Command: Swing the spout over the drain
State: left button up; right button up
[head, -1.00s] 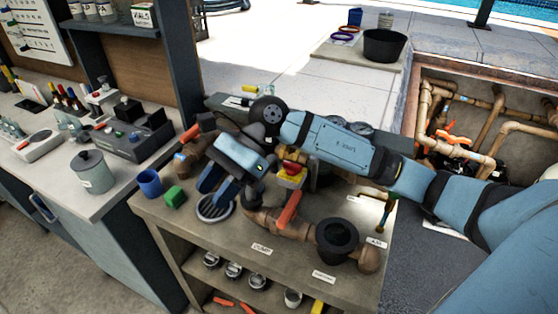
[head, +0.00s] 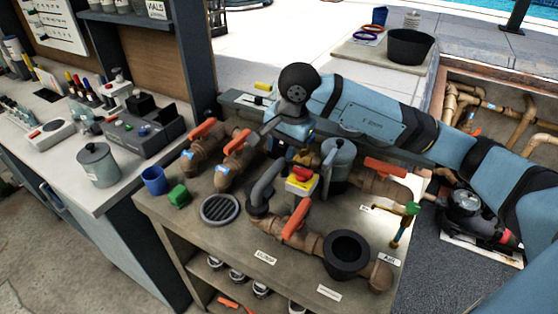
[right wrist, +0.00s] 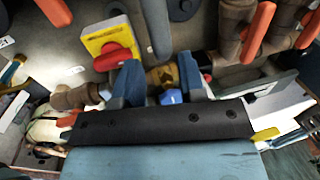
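The spout (head: 264,188) is a dark grey curved tube on the bench. Its lower end shows just right of the drain (head: 220,208), a round dark grate set in the bench top. The spout does not appear to be over the grate. My right gripper (head: 280,146) is behind the spout, pointing down, its fingertips largely hidden in the head view. In the right wrist view, its two blue fingers (right wrist: 161,82) stand apart, with brass fitting between them and the grey spout tube (right wrist: 158,28) just beyond. Contact cannot be told. My left gripper is not in view.
A red-and-yellow switch (head: 301,179) is close to the right gripper. Orange-handled valves (head: 232,160) and brown pipes crowd the bench. A black cup-like fitting (head: 347,254) stands at the front right. A blue cup (head: 153,180) and green block (head: 178,196) sit at the left.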

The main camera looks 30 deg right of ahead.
aim_at(279, 163)
jog(key=f, duration=0.3)
jog(key=w+f, duration=0.1)
jog(key=f, duration=0.1)
jog(key=shift+a+f, duration=0.1)
jog(key=shift+a, duration=0.15)
grip_shut()
